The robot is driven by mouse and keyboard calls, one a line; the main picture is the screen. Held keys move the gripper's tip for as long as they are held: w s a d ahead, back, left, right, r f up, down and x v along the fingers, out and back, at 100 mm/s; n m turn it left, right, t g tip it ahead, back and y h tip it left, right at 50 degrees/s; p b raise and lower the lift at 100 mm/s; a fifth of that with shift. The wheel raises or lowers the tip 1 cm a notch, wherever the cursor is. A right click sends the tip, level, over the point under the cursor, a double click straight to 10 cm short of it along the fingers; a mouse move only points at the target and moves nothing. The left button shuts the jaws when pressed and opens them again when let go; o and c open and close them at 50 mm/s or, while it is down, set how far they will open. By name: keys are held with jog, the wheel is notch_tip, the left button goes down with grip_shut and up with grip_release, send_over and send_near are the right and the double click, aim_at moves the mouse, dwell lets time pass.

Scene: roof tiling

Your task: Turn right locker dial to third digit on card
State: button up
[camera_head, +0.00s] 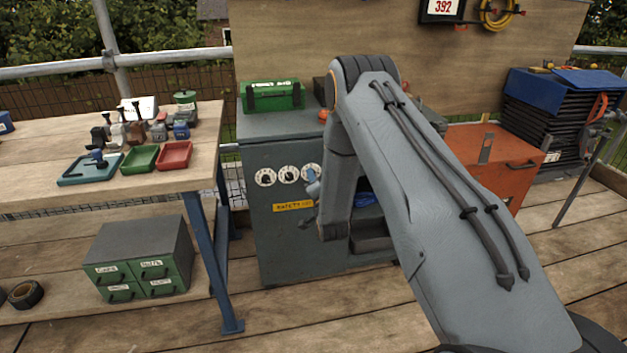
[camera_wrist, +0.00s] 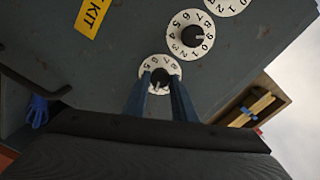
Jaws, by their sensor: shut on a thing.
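The grey locker (camera_head: 262,225) has a row of three white numbered dials. The right dial (camera_head: 311,170) is partly hidden by my gripper (camera_head: 314,190) in the head view. In the wrist view, my gripper (camera_wrist: 160,82) is shut on the black knob of the right dial (camera_wrist: 150,66), one finger on each side. Some of its digits show, but the pointer's number is too small to tell. The middle dial (camera_wrist: 185,22) and the left dial (camera_wrist: 236,3) are beside it. A card (camera_head: 440,8) reading 392 hangs on the wooden board.
A yellow label (camera_head: 293,206) sits below the dials. A green box (camera_head: 272,95) stands on the locker. The workbench (camera_head: 40,190) with trays is at left, and an orange chest (camera_head: 500,160) is at right.

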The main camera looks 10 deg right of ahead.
dwell(0.4)
jog(key=o, duration=1)
jog(key=shift+o, duration=0.2)
jog(key=s, duration=0.7)
jog(key=shift+s+r, duration=0.15)
jog(key=shift+s, duration=0.25)
